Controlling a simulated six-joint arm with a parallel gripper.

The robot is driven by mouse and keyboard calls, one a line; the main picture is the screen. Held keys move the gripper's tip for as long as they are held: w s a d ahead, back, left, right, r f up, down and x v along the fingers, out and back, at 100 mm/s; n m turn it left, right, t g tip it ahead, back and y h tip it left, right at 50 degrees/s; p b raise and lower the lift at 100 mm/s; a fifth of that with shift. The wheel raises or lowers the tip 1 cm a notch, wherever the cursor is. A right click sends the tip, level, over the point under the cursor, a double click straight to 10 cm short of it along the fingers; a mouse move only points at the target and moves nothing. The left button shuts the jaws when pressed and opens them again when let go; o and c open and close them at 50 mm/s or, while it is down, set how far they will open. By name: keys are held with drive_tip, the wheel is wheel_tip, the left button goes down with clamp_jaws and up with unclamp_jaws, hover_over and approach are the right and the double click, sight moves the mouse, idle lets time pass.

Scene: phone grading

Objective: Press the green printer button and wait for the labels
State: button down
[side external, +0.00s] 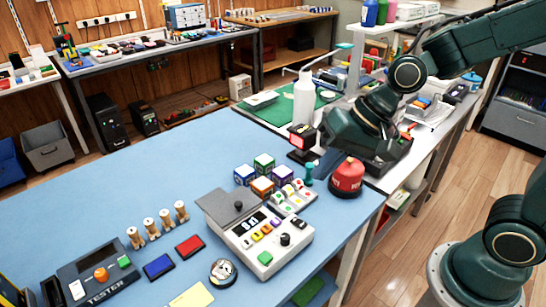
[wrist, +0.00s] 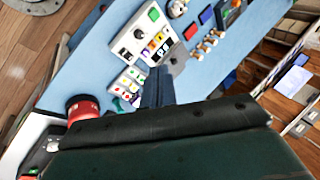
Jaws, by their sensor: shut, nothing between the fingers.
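A light grey console (side external: 250,235) stands on the blue table, with a dark display, coloured keys, a black knob and a raised grey panel. I cannot tell for certain that this console is the printer. No printed labels can be made out. My gripper (wrist: 157,84) is shut and empty, above the table behind the console and apart from the green button.
Several patterned cubes (side external: 263,163) and a small panel of coloured buttons (side external: 293,197) stand behind the console. A red domed object (side external: 346,176) sits near the table's right edge. A tester (side external: 95,278), wooden spools (side external: 150,228) and coloured pads (side external: 158,266) lie left.

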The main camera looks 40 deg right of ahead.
sight(270, 254)
drive_tip(key=w+a+f+m+g+y, duration=0.1)
drive_tip(key=w+a+f+m+y, duration=0.3)
drive_tip(key=a+f+m, duration=0.3)
drive_tip(key=shift+w+a+f+g, duration=0.25)
drive_tip(key=shift+a+f, duration=0.5)
drive_tip(key=shift+a, duration=0.55)
drive_tip(key=shift+f, duration=0.2)
drive_tip(key=shift+f, duration=4.2)
drive_tip(key=shift+f, duration=0.95)
drive_tip(key=shift+r, duration=0.9)
